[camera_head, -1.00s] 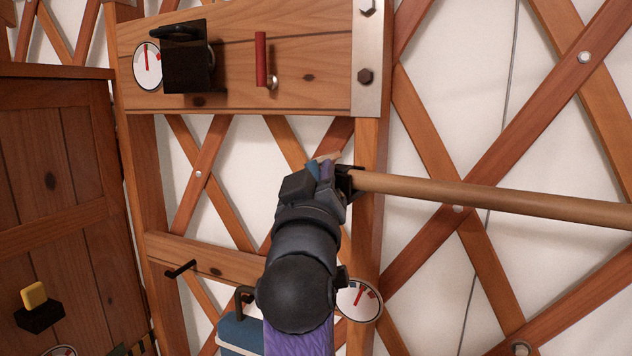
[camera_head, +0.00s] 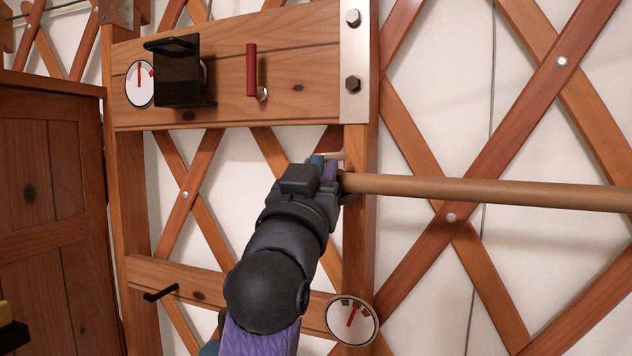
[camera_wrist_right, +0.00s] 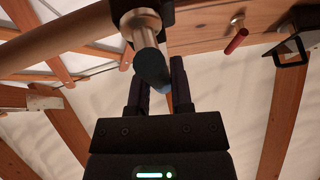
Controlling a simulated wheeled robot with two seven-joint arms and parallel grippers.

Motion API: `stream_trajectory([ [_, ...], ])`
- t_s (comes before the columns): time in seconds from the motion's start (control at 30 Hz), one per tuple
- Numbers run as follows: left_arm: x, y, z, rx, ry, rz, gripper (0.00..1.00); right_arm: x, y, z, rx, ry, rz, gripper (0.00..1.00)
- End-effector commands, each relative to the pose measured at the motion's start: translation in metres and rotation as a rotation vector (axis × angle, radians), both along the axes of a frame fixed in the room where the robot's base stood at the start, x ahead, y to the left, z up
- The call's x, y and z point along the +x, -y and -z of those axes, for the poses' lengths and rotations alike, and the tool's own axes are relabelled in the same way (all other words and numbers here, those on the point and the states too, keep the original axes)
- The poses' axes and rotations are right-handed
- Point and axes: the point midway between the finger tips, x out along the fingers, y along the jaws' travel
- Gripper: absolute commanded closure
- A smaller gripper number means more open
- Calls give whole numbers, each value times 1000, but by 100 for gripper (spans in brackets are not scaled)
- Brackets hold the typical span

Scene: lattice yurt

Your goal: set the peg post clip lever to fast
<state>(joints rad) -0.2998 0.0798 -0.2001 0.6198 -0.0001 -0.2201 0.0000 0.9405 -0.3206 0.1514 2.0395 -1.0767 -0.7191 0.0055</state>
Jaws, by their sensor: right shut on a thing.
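My right gripper (camera_head: 322,172) is at the upright wooden post, by the left end of a long wooden pole (camera_head: 480,190). It is shut on a small blue-grey tipped part, which I take to be the clip lever; the gripper hides most of it in the head view. In the right wrist view, a metal stub with a dark blue-grey end (camera_wrist_right: 152,68) reaches down to the fingers (camera_wrist_right: 160,90). A round white dial (camera_head: 352,319) with coloured marks and a red needle sits low on the post; its lettering is unreadable. My left gripper is out of view.
The upper board carries a red-handled lever (camera_head: 252,70), a black box (camera_head: 178,75) and another dial (camera_head: 140,84). A black hook (camera_head: 160,292) juts from the lower rail. A wooden cabinet (camera_head: 45,180) stands at left. Lattice wall fills the right behind the pole.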

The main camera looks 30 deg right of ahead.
Motion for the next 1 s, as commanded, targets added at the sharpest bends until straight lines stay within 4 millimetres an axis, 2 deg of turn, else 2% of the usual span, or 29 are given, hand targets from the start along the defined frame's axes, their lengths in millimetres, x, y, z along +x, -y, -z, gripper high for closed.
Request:
stream_trajectory([
  [0.33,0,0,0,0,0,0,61,0,0,0,2,2,-1,100],
  [0.37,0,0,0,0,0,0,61,0,0,0,2,2,-1,67],
  [0.5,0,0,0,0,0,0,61,0,0,0,1,1,-1,40],
  [0.77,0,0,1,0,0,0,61,0,-1,1,1,1,0,40],
  [0.87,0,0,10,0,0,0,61,-7,-10,10,1,0,-3,40],
  [1.0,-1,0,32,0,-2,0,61,-27,-34,31,1,1,-3,40],
])
